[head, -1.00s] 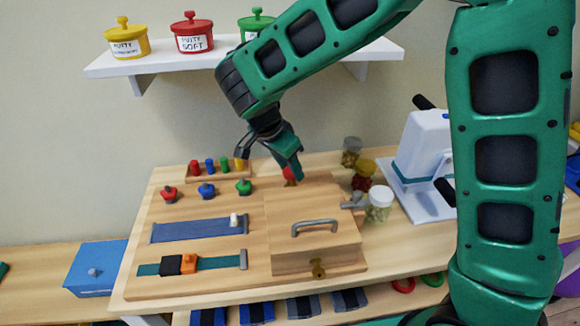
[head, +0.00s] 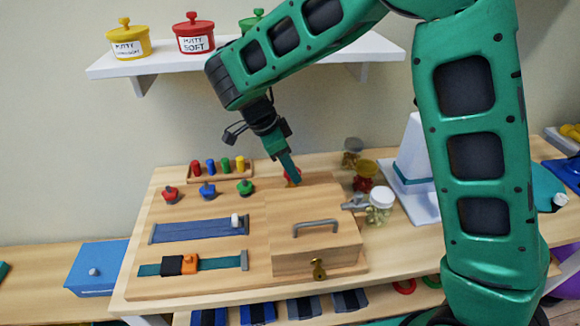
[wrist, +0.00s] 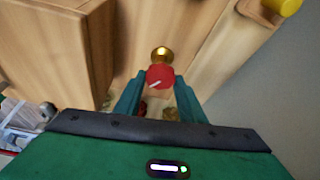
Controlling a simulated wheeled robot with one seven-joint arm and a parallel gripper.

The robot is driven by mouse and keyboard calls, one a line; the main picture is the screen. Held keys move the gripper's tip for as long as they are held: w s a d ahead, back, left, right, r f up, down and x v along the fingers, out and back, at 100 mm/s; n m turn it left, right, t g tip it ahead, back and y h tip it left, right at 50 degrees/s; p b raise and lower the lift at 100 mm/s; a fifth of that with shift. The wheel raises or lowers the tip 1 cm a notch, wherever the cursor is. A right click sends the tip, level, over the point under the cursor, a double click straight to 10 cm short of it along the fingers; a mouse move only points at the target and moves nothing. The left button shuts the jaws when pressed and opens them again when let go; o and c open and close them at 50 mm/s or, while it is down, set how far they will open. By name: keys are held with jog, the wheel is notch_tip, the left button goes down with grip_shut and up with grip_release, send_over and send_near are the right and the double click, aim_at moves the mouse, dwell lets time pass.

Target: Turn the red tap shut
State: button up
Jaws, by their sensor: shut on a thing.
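The red tap (head: 295,173) sits at the back of the wooden board, just behind the wooden box, and is partly hidden by my fingers in the head view. In the wrist view the red tap (wrist: 160,78) is a round red knob with a white line, on a brass-coloured base (wrist: 162,54). My gripper (head: 292,180) reaches down to it from above. In the wrist view my gripper (wrist: 159,92) has one finger on each side of the knob and is shut on it.
The wooden box (head: 320,251) with a grey handle stands close in front. Red, blue and green knobs (head: 207,190) and a peg rack (head: 218,176) are to the left. A white shelf (head: 150,72) hangs above.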

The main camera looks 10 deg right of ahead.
jog(key=shift+w+a+r, duration=0.1)
jog(key=shift+w+a, duration=0.05)
jog(key=o, duration=1)
jog(key=shift+o, duration=0.2)
